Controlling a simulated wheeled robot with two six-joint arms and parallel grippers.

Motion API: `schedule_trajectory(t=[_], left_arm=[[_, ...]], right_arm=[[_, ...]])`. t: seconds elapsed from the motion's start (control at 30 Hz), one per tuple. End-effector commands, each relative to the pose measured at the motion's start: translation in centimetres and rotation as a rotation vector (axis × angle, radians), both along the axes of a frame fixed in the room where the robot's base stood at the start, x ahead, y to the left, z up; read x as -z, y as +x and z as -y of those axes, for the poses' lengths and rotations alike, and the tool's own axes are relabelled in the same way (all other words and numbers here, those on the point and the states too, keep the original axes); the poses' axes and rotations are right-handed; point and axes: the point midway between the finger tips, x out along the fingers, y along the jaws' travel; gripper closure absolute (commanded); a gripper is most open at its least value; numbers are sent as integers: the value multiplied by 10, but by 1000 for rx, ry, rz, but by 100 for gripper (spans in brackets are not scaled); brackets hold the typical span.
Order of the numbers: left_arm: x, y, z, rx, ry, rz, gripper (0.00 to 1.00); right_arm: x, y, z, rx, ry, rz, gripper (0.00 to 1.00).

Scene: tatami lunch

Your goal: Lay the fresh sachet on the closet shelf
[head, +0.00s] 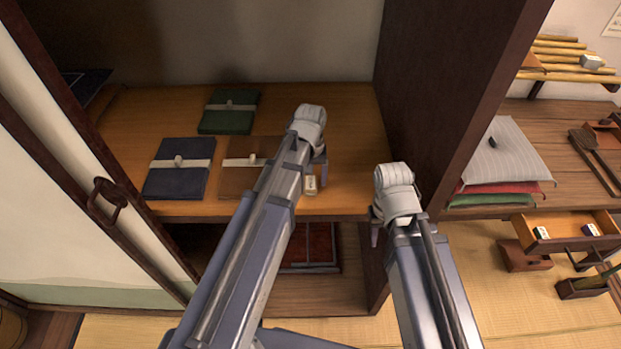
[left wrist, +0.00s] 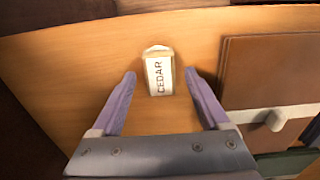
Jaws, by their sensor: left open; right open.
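A small pale sachet with a white label reading CEDAR (left wrist: 159,76) lies flat on the wooden closet shelf (head: 350,190), near its front edge. In the head view the sachet (head: 311,186) shows just below my left gripper (head: 315,168). My left gripper is open. In the left wrist view its two fingers are on either side of the sachet, with a gap to each, and I cannot tell the height between them. My right gripper (head: 385,222) is open and empty, in front of the closet's right side panel; its fingers are mostly hidden by its wrist.
Brown (head: 244,176), dark blue (head: 180,168) and green (head: 229,112) folded bundles lie on the shelf left of the sachet. A sliding door (head: 70,180) stands at left. An open drawer (head: 560,242) with small items sticks out at right. The shelf's right end is clear.

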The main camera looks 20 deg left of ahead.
Motion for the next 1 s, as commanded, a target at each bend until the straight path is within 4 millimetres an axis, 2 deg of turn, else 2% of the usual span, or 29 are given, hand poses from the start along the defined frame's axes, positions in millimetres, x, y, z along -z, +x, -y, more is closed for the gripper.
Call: schedule_trajectory(t=[0.03, 0.7, 0.83, 1.0], left_arm=[[-10, 0, 0, 0, 0, 0, 22], [-106, 0, 0, 0, 0, 0, 22], [-114, 0, 0, 0, 0, 0, 22], [-114, -2, 2, 6, 1, 0, 22]], right_arm=[[-10, 0, 0, 0, 0, 0, 56], [-107, 0, 0, 0, 0, 0, 56], [-114, 0, 0, 0, 0, 0, 56], [-114, 0, 0, 0, 0, 0, 56]])
